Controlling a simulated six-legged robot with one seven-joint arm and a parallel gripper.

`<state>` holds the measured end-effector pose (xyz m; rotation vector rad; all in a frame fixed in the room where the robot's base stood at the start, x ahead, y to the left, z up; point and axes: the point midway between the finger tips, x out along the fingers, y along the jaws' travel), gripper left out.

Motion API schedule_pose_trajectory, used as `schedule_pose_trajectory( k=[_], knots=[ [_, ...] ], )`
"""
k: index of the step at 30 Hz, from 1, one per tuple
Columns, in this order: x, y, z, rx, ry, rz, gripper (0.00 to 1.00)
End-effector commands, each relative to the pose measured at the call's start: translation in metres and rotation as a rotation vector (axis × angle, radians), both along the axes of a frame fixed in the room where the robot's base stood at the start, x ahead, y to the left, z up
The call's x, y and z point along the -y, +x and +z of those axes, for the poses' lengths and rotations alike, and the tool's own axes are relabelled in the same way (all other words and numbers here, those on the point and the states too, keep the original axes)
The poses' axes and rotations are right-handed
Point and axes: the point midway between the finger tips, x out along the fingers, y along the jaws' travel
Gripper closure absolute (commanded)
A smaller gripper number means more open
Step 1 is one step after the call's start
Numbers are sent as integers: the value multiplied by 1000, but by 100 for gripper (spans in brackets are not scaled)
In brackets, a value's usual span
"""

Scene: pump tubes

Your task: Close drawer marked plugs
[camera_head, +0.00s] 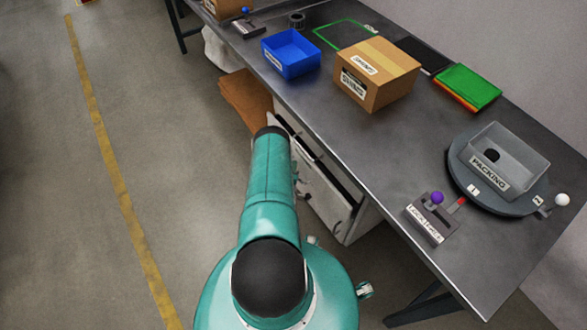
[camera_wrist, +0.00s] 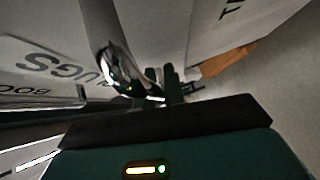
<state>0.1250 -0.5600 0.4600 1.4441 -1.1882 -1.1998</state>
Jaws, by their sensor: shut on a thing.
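The white drawer (camera_head: 335,212) sticks out of the cabinet under the table, with its dark inside showing. In the wrist view, a pale front (camera_wrist: 40,62) at the left bears lettering, rotated and partly cut off, that appears to read PLUGS. A shiny metal handle (camera_wrist: 115,65) stands out beside the lettering. My gripper (camera_wrist: 161,86) is at the lower end of this handle, its dark fingers shut on it. In the head view my arm hides most of the gripper and part of the drawer.
The metal table (camera_head: 400,160) overhangs the cabinet. On it are a blue bin (camera_head: 290,52), a cardboard box (camera_head: 377,75), a green-topped stack (camera_head: 468,86) and a grey PACKING tray (camera_head: 503,160) on a round turntable. A brown box (camera_head: 245,97) is beyond the drawer. The floor at left is clear.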

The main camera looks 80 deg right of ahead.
Motion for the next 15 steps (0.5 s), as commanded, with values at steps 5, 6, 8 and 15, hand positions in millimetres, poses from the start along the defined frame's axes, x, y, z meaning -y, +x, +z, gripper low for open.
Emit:
schedule_pose_trajectory(
  k=[5,6,8,15],
  knots=[
    [20,-18,0,-2,-3,3,100],
    [24,-21,0,-3,-2,2,100],
    [29,-25,0,-1,-2,2,100],
    [33,-29,1,0,-2,-1,100]
  ],
)
